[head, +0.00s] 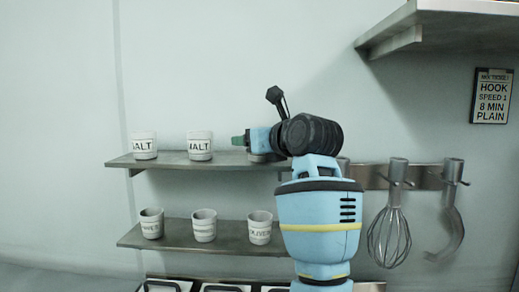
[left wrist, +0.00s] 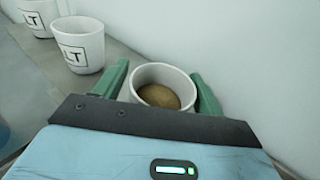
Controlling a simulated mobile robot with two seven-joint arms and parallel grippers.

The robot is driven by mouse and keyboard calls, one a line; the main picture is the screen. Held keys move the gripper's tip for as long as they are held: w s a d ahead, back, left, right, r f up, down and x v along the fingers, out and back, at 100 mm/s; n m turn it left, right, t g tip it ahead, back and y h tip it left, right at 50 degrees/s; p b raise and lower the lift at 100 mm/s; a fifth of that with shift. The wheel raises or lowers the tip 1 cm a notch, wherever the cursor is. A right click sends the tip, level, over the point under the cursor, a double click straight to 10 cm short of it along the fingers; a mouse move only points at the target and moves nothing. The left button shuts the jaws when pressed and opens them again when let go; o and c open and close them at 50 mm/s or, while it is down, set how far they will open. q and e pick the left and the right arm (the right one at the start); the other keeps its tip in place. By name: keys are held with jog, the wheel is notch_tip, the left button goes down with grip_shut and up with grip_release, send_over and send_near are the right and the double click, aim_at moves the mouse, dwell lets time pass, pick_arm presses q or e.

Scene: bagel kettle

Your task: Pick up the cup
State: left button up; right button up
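In the left wrist view a white cup (left wrist: 163,76) with brown contents stands between the two green fingers of my left gripper (left wrist: 160,72). The fingers are spread, one on each side of the cup; I cannot tell whether either touches it. In the head view my left gripper (head: 240,141) is at the right part of the upper shelf (head: 170,161), pointing left. There the cup is mostly hidden by the gripper and arm. Two more white cups with "ALT" lettering, a left one (head: 144,146) and a right one (head: 199,146), stand upright on that shelf. My right gripper is not in view.
Several white cups, one of them here (head: 204,225), stand on the lower shelf (head: 170,238). A whisk (head: 389,235) and a hook (head: 450,230) hang at the right. Another shelf (head: 440,25) juts out at upper right. The wall is close behind the shelves.

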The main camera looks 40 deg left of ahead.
pick_arm(q)
jog(key=shift+f, duration=0.1)
jog(key=c, duration=0.9)
jog(key=shift+c, duration=0.2)
notch_tip(320, 180, up, 10)
